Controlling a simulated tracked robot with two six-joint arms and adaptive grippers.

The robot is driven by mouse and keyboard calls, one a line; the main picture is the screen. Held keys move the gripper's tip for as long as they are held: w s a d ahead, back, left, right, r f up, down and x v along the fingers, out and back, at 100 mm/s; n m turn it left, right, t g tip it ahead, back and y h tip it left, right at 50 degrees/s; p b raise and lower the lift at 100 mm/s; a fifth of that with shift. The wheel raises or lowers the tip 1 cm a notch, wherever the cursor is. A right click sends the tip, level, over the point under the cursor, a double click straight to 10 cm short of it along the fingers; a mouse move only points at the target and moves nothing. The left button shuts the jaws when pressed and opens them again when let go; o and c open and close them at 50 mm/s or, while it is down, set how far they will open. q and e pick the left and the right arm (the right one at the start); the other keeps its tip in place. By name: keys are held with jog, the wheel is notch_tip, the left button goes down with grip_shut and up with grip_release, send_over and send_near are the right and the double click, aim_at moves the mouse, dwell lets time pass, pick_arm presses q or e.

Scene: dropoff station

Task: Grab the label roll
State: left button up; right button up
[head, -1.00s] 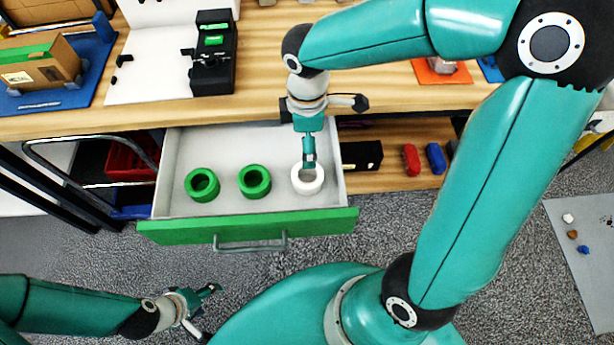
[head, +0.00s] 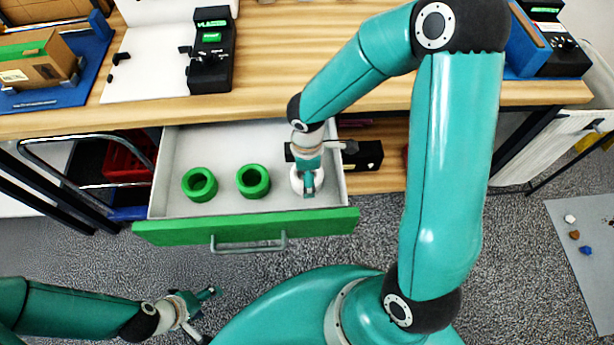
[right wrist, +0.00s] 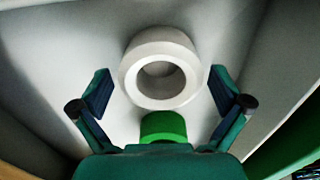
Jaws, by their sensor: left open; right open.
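The white label roll (right wrist: 160,68) lies in the open drawer (head: 225,146), at its right end, with its hole facing up in the right wrist view. In the head view the roll (head: 297,184) is partly hidden under my right gripper (head: 308,188). In the right wrist view my right gripper (right wrist: 160,88) is open, one finger on each side of the roll, with gaps between fingers and roll. Two green rolls (head: 199,185) (head: 253,181) lie to its left in the drawer; one green roll (right wrist: 163,127) also shows in the right wrist view. My left gripper (head: 207,312) is open and empty above the floor.
The drawer's green front (head: 180,231) with its grey handle stands out over the floor. Drawer walls are close around the white roll. A wooden worktop (head: 300,70) is behind, with a black label device (head: 211,50). A black box (head: 368,155) sits right of the drawer.

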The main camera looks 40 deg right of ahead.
jog(key=shift+f, duration=0.6)
jog(key=c, duration=1.1)
jog(key=shift+r, duration=0.15)
jog(key=shift+c, duration=0.2)
